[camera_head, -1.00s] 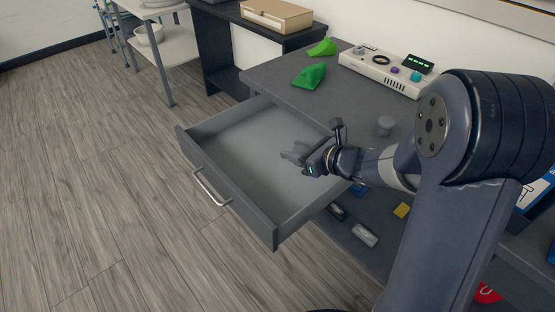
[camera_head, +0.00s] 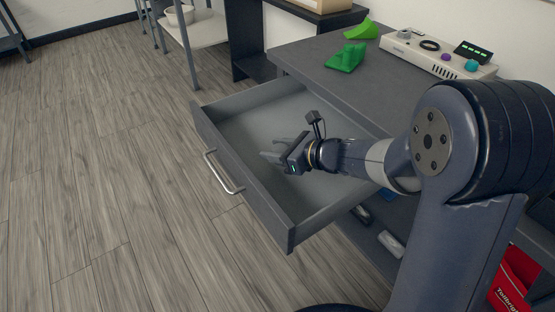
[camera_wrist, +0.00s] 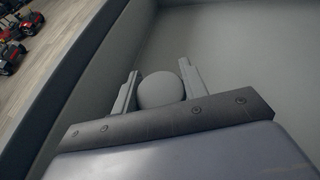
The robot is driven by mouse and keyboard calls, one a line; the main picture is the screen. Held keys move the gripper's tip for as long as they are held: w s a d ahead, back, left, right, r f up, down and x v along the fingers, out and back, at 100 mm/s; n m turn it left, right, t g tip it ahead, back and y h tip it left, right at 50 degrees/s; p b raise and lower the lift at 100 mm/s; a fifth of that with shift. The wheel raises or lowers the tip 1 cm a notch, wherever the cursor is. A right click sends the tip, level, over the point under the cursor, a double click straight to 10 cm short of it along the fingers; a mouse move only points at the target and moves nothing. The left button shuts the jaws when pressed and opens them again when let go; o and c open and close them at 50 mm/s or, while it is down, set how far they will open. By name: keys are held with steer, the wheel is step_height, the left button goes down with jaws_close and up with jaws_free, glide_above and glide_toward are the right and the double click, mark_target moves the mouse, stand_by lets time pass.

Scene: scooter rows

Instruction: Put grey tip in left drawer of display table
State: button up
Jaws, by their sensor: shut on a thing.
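The left drawer (camera_head: 250,128) of the display table (camera_head: 325,75) is pulled open and looks empty inside. My gripper (camera_head: 271,150) is over the open drawer, pointing toward its front left. In the wrist view, my gripper (camera_wrist: 158,88) is shut on the grey tip (camera_wrist: 160,90), a rounded grey piece between the two fingers. The drawer's inside (camera_wrist: 230,50) fills most of that view behind it. In the head view the grey tip is too small to tell from the fingers. How high it is above the drawer floor I cannot tell.
Green pieces (camera_head: 346,57) and a beige device (camera_head: 435,52) stand on the tabletop. Below the drawer, small items (camera_head: 391,243) lie on a lower shelf. A red bag (camera_head: 515,280) is at the lower right. The wooden floor (camera_head: 120,180) at left is clear.

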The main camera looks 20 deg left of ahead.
mark_target(276, 167)
steer(key=shift+f+b, duration=0.45)
steer(key=shift+f, duration=1.05)
steer(key=shift+f+b, duration=0.25)
steer(key=shift+b, duration=0.05)
steer(key=o, duration=1)
steer(key=shift+r, duration=0.1)
steer(key=shift+c, duration=0.2)
steer(key=shift+r, duration=0.1)
steer(key=shift+d+r+p, duration=0.2)
steer(key=shift+p, duration=0.25)
steer(key=p+v, duration=0.1)
steer(key=v, duration=0.4)
steer(key=shift+s+d+r, duration=0.1)
steer(key=shift+d+r, duration=0.1)
steer(key=shift+d, duration=0.1)
steer(key=shift+s+d+r+p, duration=0.2)
steer(key=shift+s+d+p, duration=0.1)
steer(key=shift+d, duration=0.3)
steer(key=shift+o, duration=0.6)
